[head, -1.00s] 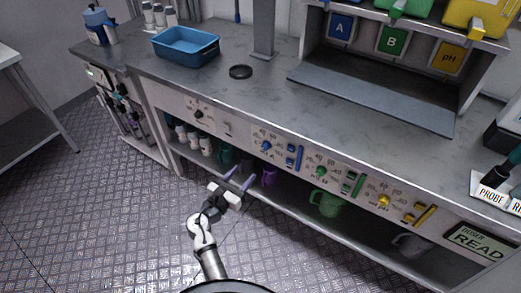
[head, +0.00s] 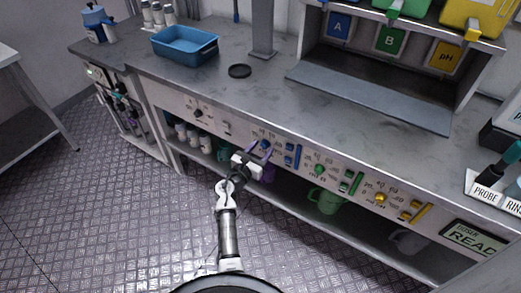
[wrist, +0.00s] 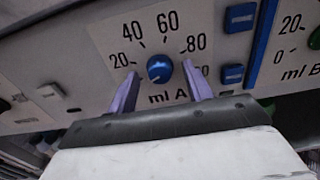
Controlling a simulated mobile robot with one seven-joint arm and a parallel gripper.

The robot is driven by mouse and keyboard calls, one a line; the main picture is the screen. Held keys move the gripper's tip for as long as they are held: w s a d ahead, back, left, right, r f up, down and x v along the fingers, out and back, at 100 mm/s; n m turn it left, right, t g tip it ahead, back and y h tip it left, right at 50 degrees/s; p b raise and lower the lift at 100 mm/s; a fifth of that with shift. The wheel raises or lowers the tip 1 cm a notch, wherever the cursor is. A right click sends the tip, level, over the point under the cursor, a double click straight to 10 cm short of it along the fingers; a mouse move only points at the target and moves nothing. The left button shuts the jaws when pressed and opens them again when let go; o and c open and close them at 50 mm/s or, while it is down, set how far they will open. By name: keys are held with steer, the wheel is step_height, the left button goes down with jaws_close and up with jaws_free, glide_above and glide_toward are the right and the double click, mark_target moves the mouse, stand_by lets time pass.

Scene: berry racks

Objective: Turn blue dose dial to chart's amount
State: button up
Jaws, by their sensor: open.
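The blue dose dial (wrist: 159,69) is a round knob on the pale panel above the label "ml A". Printed marks 20, 40, 60 and 80 ring it; the mark at lower right is partly hidden by a finger. I cannot tell clearly where the dial points. My gripper (wrist: 160,74) is open, its two purple fingers on either side of the dial, with gaps between them and the knob. In the head view my gripper (head: 258,150) is at the bench front by the blue controls. No chart with an amount is readable.
Blue buttons (wrist: 236,75) and a blue vertical bar (wrist: 264,40) are right of the dial. Green (head: 319,170) and yellow (head: 380,198) dials are further right. A shelf below holds bottles and a green mug (head: 326,200). A blue tray (head: 185,46) stands on the bench.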

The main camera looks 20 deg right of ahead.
steer(key=shift+c, duration=0.4)
steer(key=c, duration=0.9)
steer(key=m+b, duration=0.2)
steer(key=m, duration=0.1)
steer(key=m+b, duration=0.1)
steer(key=b, duration=0.1)
steer(key=shift+f, duration=0.25)
steer(key=m+b, duration=0.4)
steer(key=m, duration=0.2)
steer(key=shift+b, duration=0.4)
steer(key=m+b, duration=0.4)
steer(key=shift+r+m+b, duration=0.2)
steer(key=shift+m+b, duration=1.4)
steer(key=shift+m, duration=0.3)
